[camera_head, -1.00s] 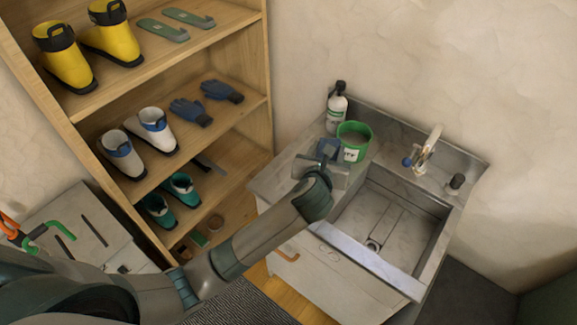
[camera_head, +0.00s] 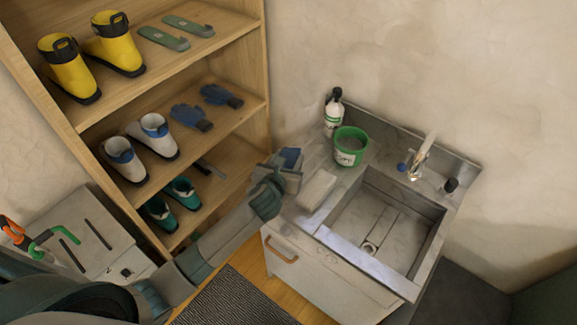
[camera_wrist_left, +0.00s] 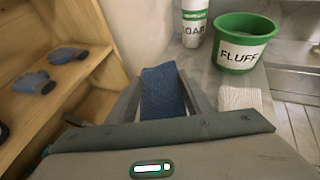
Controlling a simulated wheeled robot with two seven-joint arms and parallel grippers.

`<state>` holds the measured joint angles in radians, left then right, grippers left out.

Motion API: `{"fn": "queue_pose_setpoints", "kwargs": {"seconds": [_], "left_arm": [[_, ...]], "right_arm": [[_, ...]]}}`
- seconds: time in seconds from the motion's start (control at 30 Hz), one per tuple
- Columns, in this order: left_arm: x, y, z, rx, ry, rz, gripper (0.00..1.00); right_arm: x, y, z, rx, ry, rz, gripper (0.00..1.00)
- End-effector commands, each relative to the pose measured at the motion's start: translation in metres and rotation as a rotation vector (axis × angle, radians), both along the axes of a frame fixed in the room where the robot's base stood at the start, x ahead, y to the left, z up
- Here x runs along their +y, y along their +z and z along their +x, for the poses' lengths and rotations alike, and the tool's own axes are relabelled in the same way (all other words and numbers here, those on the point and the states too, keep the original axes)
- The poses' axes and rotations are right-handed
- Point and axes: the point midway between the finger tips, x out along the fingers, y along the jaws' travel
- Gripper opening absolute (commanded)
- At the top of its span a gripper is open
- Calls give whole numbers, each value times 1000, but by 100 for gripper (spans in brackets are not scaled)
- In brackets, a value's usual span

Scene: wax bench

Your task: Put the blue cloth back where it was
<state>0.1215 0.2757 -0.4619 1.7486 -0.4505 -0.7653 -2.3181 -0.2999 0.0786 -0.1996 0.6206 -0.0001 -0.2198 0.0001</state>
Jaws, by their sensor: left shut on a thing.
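The blue cloth (camera_head: 291,155) is a small folded dark-blue piece. My left gripper (camera_head: 284,168) is shut on it and holds it at the left edge of the sink counter (camera_head: 323,150), towards the shelf. In the left wrist view the cloth (camera_wrist_left: 161,92) stands up between the two fingers. I cannot tell how high it is above the counter. My right gripper is not in view.
A white cloth or block (camera_head: 317,190) lies on the counter right of my gripper. Behind stand a green bucket (camera_head: 349,148) marked FLUFF and a soap bottle (camera_head: 333,112). The sink basin (camera_head: 385,230) is empty. A wooden shelf (camera_head: 225,134) with boots and gloves stands left.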

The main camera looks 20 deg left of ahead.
Motion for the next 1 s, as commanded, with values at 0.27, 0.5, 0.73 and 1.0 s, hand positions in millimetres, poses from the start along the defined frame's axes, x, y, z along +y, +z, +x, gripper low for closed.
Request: {"fn": "queue_pose_setpoints", "kwargs": {"seconds": [0.27, 0.5, 0.73, 1.0], "left_arm": [[0, -9, 0, 2, 1, -1, 21], [-1, -36, 0, 3, 0, -1, 21], [0, -40, 0, 0, -2, 1, 21], [-1, -42, 0, 0, -1, 1, 53]], "right_arm": [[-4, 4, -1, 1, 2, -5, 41], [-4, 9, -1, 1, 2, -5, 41], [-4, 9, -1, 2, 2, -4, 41], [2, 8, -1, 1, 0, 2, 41]]}}
